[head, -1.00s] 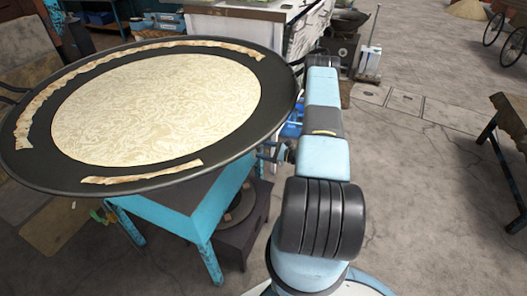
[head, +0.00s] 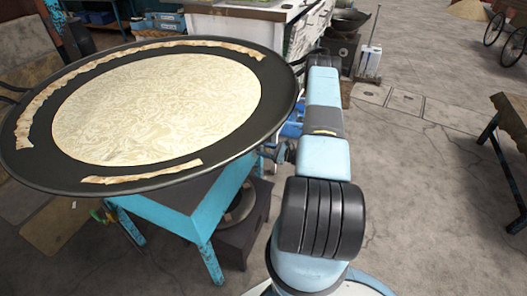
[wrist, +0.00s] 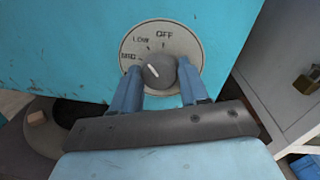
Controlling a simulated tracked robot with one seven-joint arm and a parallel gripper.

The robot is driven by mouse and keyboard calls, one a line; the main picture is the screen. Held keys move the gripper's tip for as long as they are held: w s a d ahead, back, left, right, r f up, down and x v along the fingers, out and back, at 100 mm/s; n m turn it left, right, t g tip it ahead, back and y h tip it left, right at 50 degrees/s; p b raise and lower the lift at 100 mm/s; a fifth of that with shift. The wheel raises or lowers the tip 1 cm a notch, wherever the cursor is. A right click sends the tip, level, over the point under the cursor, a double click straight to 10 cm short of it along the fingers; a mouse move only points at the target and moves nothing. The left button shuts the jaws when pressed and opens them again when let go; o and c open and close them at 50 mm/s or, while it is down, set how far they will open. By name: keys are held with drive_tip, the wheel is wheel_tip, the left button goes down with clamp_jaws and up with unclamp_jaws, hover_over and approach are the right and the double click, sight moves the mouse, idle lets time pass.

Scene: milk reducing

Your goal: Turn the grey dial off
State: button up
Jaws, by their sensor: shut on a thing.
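The grey dial (wrist: 160,70) sits on a round pale plate (wrist: 186,42) on the blue stove front, with OFF, LOW and MED lettering. The white mark on the dial points up and left, toward the LOW and MED side rather than OFF. My gripper (wrist: 160,82) has one blue finger on each side of the dial and is shut on it. In the head view the blue stove (head: 190,205) stands under the wide pan (head: 270,110), and the dial cannot be made out.
The black pan holds pale swirling milk (head: 155,105) and overhangs the stove, close to my arm. A grey cabinet with a padlock (wrist: 308,80) is right of the stove in the wrist view. A dark bench (head: 500,140) stands far right. The floor between is clear.

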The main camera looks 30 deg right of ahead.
drive_tip(key=shift+s+m, duration=0.1)
drive_tip(key=shift+m, duration=0.2)
drive_tip(key=m, duration=0.3)
drive_tip(key=shift+f+m, duration=0.1)
drive_tip(key=shift+m, duration=0.3)
drive_tip(key=shift+m+t, duration=0.3)
drive_tip(key=shift+m, duration=1.5)
drive_tip(key=o, duration=1)
drive_tip(key=shift+o, duration=0.2)
drive_tip(key=shift+d, duration=0.1)
drive_tip(key=v, duration=1.3)
drive_tip(key=shift+s+d+f, duration=0.15)
drive_tip(key=shift+s+d, duration=0.05)
